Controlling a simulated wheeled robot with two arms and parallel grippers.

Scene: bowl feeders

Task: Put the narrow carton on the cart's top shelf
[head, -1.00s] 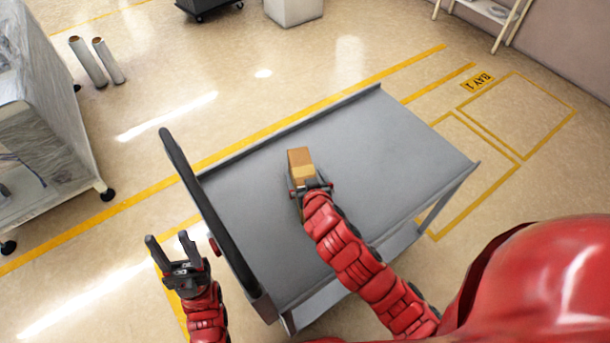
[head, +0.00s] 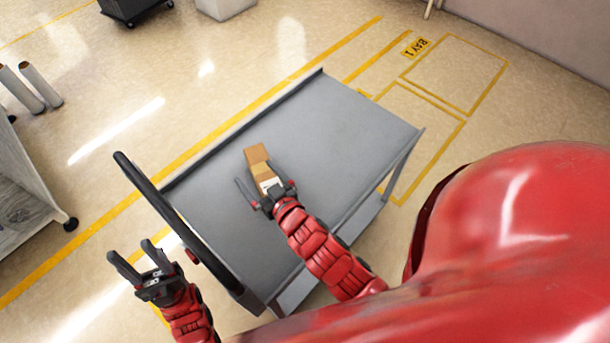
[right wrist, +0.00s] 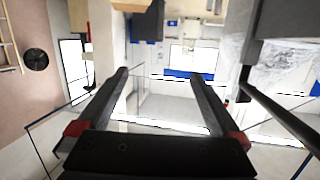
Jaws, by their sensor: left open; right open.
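The narrow carton (head: 257,156), brown with a pale label, is on the grey top shelf of the cart (head: 335,125), near its middle in the head view. My right gripper (head: 255,184) is open at the carton's near end, with one finger clearly apart from it to the left. The gripper partly hides the carton's near end, and I cannot tell if they touch. In the right wrist view the space between the open fingers (right wrist: 160,88) looks empty. My left gripper (head: 129,249) is open and empty, left of the cart's handle.
The cart's black handle (head: 180,215) rises at its left end, between my two grippers. A wrapped rack (head: 25,200) stands at the left, with white rolls (head: 40,85) behind it. The shelf is bare right of the carton. A marked floor bay (head: 455,75) is empty.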

